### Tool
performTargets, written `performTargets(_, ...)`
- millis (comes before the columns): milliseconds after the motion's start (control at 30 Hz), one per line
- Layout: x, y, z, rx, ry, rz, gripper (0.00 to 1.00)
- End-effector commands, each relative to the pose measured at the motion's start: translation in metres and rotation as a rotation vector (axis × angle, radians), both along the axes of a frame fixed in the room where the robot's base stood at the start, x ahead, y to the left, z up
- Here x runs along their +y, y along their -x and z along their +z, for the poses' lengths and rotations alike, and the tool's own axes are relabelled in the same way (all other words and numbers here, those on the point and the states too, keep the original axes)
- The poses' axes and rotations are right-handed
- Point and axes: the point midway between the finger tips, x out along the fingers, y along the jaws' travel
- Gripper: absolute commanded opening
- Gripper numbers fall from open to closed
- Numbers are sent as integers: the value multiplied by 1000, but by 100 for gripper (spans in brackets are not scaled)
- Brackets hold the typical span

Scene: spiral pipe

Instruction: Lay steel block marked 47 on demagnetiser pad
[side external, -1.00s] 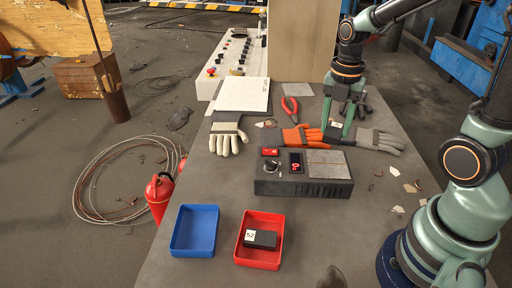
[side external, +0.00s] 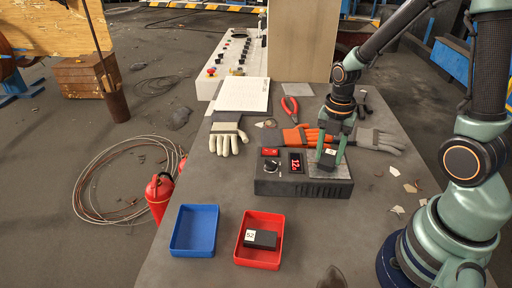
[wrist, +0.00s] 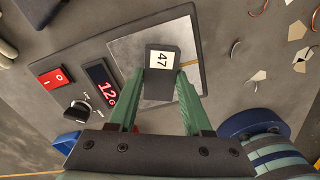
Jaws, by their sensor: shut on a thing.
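The dark steel block marked 47 (wrist: 160,86) is between the fingertips of my gripper (wrist: 161,88), its white label facing the wrist camera. My gripper is shut on it. In the side view my gripper (side external: 330,160) is low over the demagnetiser's grey pad (side external: 312,168), and the block is partly hidden by the fingers. In the wrist view the block is over the metal pad (wrist: 128,50), near its middle. I cannot tell whether the block touches the pad. The demagnetiser (side external: 300,187) has a red switch, a knob and a lit display reading about 12.
A red tray (side external: 240,263) holds a dark block marked 52. An empty blue tray (side external: 193,249) stands left of it. Gloves (side external: 228,138), red pliers (side external: 290,106) and paper scraps lie behind and beside the unit. The table front right of the red tray is mostly clear.

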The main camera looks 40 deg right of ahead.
Motion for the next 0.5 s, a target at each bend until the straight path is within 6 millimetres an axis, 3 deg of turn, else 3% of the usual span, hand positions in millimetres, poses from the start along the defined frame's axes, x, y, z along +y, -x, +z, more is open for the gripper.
performTargets(100, 0, 0, -3, 0, 0, 0, 0)
performTargets(133, 0, 0, -3, 0, 0, 0, 57)
performTargets(200, 0, 0, -3, 0, 0, 0, 79)
performTargets(500, 0, 0, -2, 0, 0, 0, 79)
